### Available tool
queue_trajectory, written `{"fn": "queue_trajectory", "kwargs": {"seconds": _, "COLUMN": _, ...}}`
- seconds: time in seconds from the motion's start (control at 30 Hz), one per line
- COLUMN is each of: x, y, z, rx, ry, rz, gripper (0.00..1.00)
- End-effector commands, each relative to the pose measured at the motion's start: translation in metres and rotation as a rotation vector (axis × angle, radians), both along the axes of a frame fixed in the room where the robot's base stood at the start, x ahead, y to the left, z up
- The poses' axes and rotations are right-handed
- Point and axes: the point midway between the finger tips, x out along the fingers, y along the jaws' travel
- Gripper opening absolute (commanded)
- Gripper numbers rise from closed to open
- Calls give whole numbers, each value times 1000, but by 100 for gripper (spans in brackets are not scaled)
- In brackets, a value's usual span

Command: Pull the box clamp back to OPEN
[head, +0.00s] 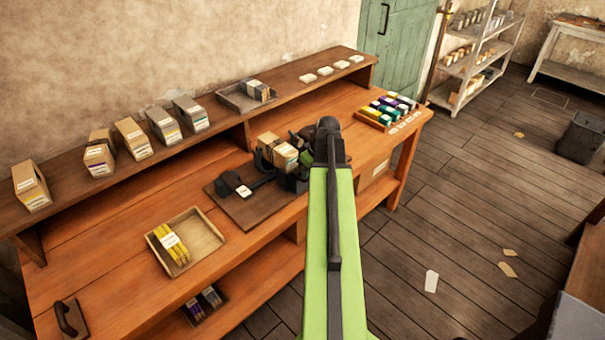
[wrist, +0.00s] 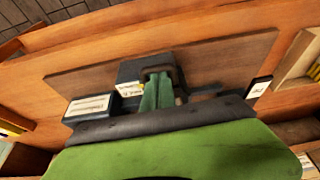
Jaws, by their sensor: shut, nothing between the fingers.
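The box clamp (head: 240,187) is a dark device with a white tag, on a brown board (head: 226,206) on the bench. A tan box (head: 280,150) sits in the dark holder at the board's far end. My green arm comes up from the bottom of the head view and hides part of the fixture and most of my gripper. In the wrist view my gripper (wrist: 158,94) shows green fingers, shut and empty, beside a dark block with a white label (wrist: 130,88). Contact with the clamp cannot be told. The clamp's tag (wrist: 258,88) seems to be at the right.
A tray with yellow-banded bundles (head: 206,228) stands left of the board. A rack of coloured items (head: 372,118) is at the bench's right end. Several boxes line the back shelf (head: 75,192). A dark handle (head: 68,318) is at the front left. Open floor lies right of the bench.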

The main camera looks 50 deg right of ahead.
Motion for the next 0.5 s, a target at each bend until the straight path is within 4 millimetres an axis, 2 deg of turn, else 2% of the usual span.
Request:
{"fn": "queue_trajectory", "kwargs": {"seconds": 0.17, "x": -4, "y": 1, "z": 11, "rx": 1, "ry": 8, "rz": 1, "gripper": 0}}
{"fn": "queue_trajectory", "kwargs": {"seconds": 0.5, "x": -15, "y": 5, "z": 76, "rx": 0, "ry": 3, "rz": 5, "gripper": 0}}
